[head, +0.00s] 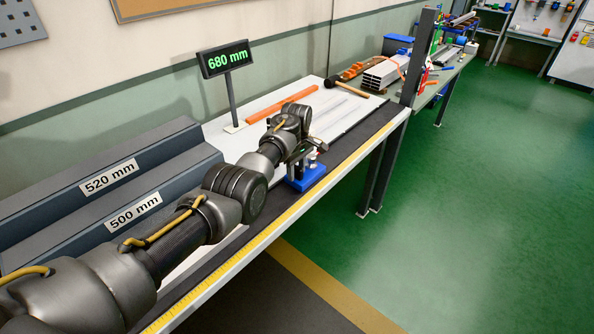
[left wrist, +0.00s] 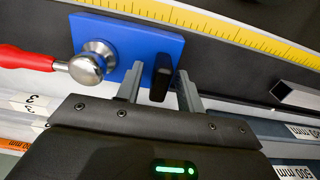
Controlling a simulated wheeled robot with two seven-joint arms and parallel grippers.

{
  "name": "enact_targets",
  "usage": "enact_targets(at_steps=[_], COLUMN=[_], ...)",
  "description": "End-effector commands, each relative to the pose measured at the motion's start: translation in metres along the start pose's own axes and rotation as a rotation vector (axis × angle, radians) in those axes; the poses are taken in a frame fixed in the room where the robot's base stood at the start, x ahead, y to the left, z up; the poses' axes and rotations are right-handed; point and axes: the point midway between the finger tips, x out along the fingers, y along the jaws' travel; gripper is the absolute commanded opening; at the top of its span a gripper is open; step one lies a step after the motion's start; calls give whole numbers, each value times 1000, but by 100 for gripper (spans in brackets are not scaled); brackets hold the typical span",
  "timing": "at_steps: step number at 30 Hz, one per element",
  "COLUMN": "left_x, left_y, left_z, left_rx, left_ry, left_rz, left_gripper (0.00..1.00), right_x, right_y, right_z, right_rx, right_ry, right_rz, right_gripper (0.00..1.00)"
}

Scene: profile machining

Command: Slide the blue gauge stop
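The blue gauge stop (head: 306,177) sits on the dark rail strip beside the yellow scale in the head view. In the left wrist view, its blue block (left wrist: 118,40) carries a silver ball clamp (left wrist: 93,63) with a red handle (left wrist: 25,58), and a black post (left wrist: 161,78). My left gripper (head: 302,153) is over the stop. In the left wrist view, the fingers of my left gripper (left wrist: 159,92) are apart on either side of the black post, with gaps showing. The display (head: 228,60) reads 680 mm. My right gripper does not show.
An orange bar (head: 282,104) and a mallet (head: 345,86) lie on the bench. A dark upright post (head: 419,57) stands beyond. A metal profile (left wrist: 296,97) shows in the left wrist view.

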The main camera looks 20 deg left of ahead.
Motion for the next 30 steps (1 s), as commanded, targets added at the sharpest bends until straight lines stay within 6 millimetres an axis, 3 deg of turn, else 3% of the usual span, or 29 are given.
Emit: enact_targets(at_steps=[11, 24, 30], left_x=[-7, -85, -104], left_y=[0, 0, 0], left_z=[0, 0, 0], left_rx=[0, 0, 1], left_ry=[0, 1, 0], left_rz=[1, 2, 0], left_gripper=[38, 38, 38], right_x=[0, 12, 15], right_y=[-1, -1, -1], right_z=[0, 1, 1], right_rx=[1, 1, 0], right_ry=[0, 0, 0], right_rz=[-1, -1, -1], right_gripper=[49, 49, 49])
